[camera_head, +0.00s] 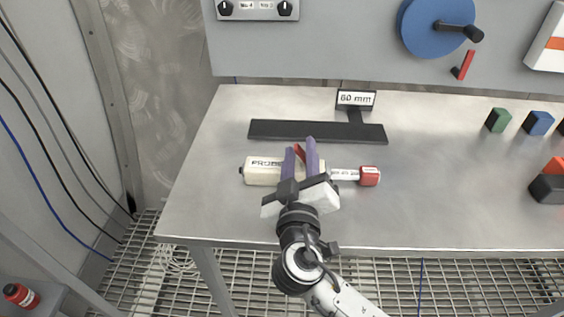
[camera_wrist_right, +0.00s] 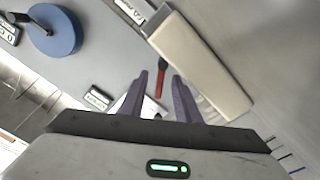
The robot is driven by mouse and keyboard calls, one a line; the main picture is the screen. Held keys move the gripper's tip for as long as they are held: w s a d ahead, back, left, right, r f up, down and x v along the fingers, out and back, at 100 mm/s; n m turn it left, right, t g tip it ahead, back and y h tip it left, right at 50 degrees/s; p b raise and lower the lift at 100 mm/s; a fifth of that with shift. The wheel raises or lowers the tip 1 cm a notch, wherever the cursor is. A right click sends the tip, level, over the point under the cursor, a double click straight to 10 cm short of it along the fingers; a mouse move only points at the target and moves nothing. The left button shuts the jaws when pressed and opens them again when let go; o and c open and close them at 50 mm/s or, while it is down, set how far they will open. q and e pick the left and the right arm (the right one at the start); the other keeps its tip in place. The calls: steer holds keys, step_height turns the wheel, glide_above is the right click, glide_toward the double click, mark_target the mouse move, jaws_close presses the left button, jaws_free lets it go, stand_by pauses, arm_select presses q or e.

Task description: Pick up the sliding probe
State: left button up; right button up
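The sliding probe lies on the steel table in the head view. Its cream body (camera_head: 260,172) carries a label, partly covered by my right gripper. A white rod runs right to its red end block (camera_head: 370,176). My right gripper (camera_head: 301,143) is in front of the probe's middle in this view, purple fingers apart and pointing to the back. I cannot tell its height above the probe. My left gripper is not in view.
Behind the probe lies a dark bar (camera_head: 300,131) with a "60 mm" sign (camera_head: 356,99). Green (camera_head: 498,120) and blue (camera_head: 538,123) blocks stand at the right. A grey panel with a blue wheel (camera_head: 425,25) rises behind.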

steer(key=shift+w, duration=0.1)
steer(key=shift+s+r, duration=0.1)
steer(key=shift+s, duration=0.1)
steer(key=shift+c, duration=1.1)
jaws_close()
